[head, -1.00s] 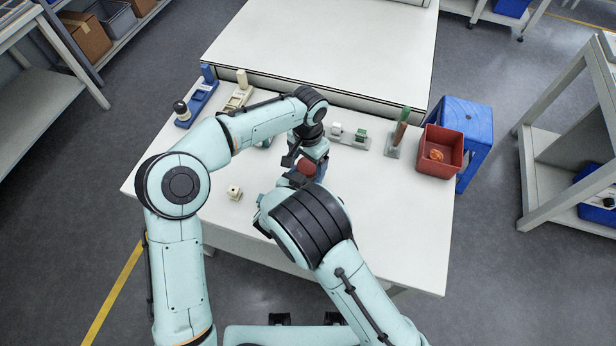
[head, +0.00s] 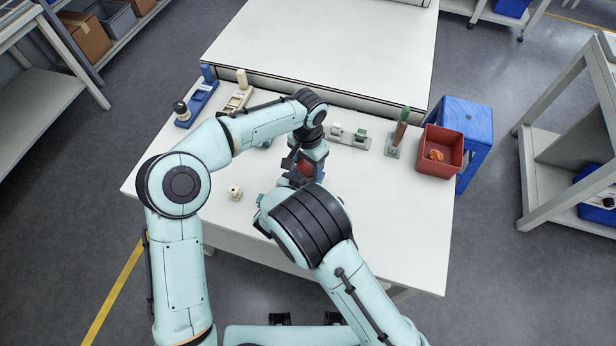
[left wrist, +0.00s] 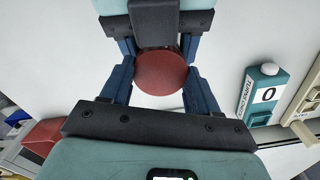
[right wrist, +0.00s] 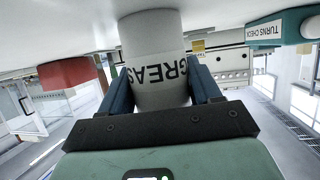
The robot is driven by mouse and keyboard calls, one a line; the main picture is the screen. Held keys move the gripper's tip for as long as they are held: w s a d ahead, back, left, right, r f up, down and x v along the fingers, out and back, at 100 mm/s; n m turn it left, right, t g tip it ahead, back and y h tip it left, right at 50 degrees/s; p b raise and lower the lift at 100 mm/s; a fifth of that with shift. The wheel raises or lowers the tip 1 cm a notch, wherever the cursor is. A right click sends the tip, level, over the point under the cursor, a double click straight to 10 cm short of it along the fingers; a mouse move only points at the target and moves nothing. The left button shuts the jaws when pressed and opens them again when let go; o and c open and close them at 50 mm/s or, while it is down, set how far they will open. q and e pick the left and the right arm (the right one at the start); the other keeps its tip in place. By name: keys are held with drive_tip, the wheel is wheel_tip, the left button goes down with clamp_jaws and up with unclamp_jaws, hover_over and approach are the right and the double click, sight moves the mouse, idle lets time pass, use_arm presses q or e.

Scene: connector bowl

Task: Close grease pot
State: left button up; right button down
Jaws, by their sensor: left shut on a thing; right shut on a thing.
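The grey grease pot (right wrist: 158,95), marked with dark letters, is between the fingers of my right gripper (right wrist: 163,88), which is shut on it. The round dark-red lid (left wrist: 161,74) is between the fingers of my left gripper (left wrist: 161,84), shut on it from above. The right gripper's fingers (left wrist: 158,45) also show opposite, in the left wrist view. In the head view the lid (head: 304,169) shows only partly under my left gripper. The lid hides the pot's top in the left wrist view, so I cannot tell whether it is seated.
A teal turns-check counter (left wrist: 265,95) reading 0 stands nearby. A small cream block (head: 235,193) lies on the white table (head: 400,230). A grey rack (head: 349,138) and a red bin (head: 439,168) stand toward the back and right. The table's right front is clear.

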use_arm(q)
drive_tip(key=o, duration=1.2)
drive_tip(key=shift+o, duration=0.2)
wheel_tip(320, 180, up, 12)
use_arm(e)
drive_tip(key=shift+c, duration=0.7)
unclamp_jaws()
use_arm(q)
drive_tip(key=shift+s+f+b, duration=0.25)
drive_tip(key=shift+f+b, duration=0.25)
drive_tip(key=shift+f, duration=0.35)
use_arm(e)
drive_tip(key=v, duration=1.3)
drive_tip(key=shift+s, duration=0.2)
